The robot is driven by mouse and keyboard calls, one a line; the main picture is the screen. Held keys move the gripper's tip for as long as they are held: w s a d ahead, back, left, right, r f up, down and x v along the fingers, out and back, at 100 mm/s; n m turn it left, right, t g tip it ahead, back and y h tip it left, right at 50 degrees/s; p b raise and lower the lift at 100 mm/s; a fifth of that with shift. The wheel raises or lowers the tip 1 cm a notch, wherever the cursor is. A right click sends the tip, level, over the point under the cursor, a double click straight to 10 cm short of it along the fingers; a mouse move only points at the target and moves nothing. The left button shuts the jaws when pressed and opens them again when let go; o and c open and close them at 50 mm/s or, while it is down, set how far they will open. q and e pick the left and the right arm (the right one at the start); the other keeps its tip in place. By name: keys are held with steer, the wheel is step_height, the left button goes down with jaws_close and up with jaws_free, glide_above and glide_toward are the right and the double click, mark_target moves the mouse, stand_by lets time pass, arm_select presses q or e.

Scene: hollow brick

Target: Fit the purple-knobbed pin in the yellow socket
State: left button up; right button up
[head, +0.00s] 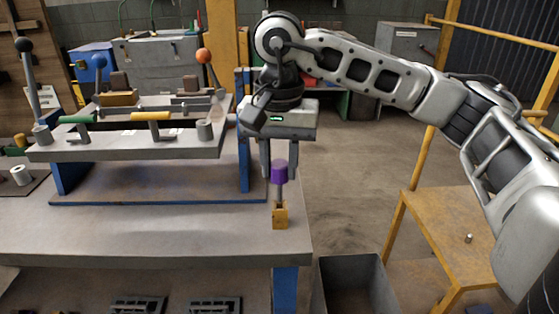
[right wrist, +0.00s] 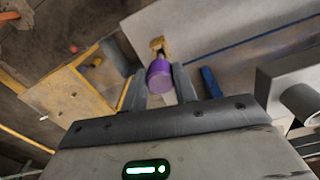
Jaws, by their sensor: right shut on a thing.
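The pin's purple knob (head: 279,172) is held between the fingertips of my right gripper (head: 279,168), which points straight down. The pin's grey shaft (head: 280,194) hangs below the knob, close to upright. Its lower end meets the top of the yellow socket (head: 280,217), a small block near the bench's right front corner. I cannot tell how deep the tip sits in it. In the right wrist view the purple knob (right wrist: 159,77) lies between the fingers and partly covers the yellow socket (right wrist: 157,45). My left gripper is not in view.
A raised grey rack (head: 130,143) with several knobbed levers and coloured handles stands left of my right gripper. A blue post (head: 244,165) is close beside it. An open grey bin (head: 352,285) and a yellow stand (head: 450,225) are at the right. The bench top (head: 150,235) is clear in front.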

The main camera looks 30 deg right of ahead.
mark_target(279, 182)
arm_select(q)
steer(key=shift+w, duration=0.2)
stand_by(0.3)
